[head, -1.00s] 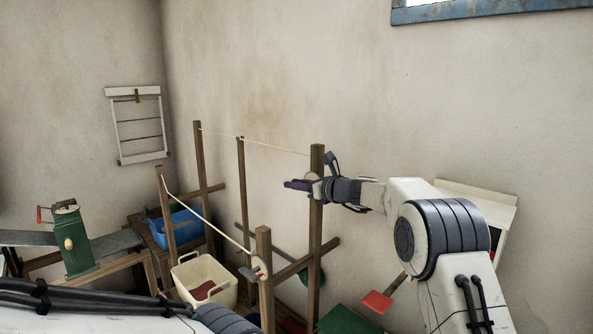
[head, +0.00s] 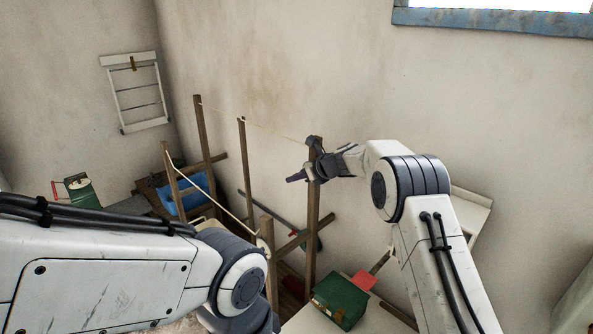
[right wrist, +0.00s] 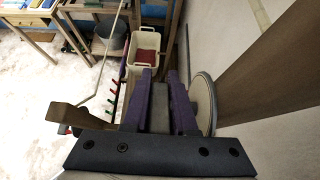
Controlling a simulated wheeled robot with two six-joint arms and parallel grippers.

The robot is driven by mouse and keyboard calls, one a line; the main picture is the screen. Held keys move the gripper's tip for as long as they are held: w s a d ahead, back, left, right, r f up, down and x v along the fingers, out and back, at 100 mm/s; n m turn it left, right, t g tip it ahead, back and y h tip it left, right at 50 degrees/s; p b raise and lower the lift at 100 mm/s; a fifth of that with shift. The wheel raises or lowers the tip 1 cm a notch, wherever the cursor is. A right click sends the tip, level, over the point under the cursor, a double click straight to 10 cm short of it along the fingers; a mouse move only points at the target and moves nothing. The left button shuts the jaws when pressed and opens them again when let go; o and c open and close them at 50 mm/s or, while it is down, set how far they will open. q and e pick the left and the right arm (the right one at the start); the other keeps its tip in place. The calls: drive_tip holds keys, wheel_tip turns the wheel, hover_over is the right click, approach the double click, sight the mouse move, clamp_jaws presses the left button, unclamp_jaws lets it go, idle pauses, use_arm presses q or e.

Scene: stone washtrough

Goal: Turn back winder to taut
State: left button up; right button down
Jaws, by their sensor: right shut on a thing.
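The back line (head: 255,124) runs from a far wooden post to the near back post (head: 313,215) by the wall, and looks nearly straight. My right gripper (head: 297,177) is at the top of that post. In the right wrist view the purple fingers (right wrist: 160,108) are close together with a grey piece (right wrist: 159,105) between them, shut on what I take to be the back winder's handle. The winder's pale round disc (right wrist: 204,104) shows just right of the fingers, beside the post. My left arm crosses the lower left of the head view; its gripper is out of view.
A front line (head: 212,193) with a pale winder (head: 263,246) on its post stands nearer. A blue tub (head: 188,199), a green box (head: 340,300) and a red-bladed tool (head: 364,281) are lower down. The wall is close behind the back post.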

drive_tip(key=shift+r, duration=0.15)
idle(0.3)
drive_tip(key=c, duration=1)
unclamp_jaws()
drive_tip(key=shift+s+d, duration=0.15)
drive_tip(key=shift+d, duration=0.05)
drive_tip(key=b+v, duration=0.5)
drive_tip(key=v, duration=0.5)
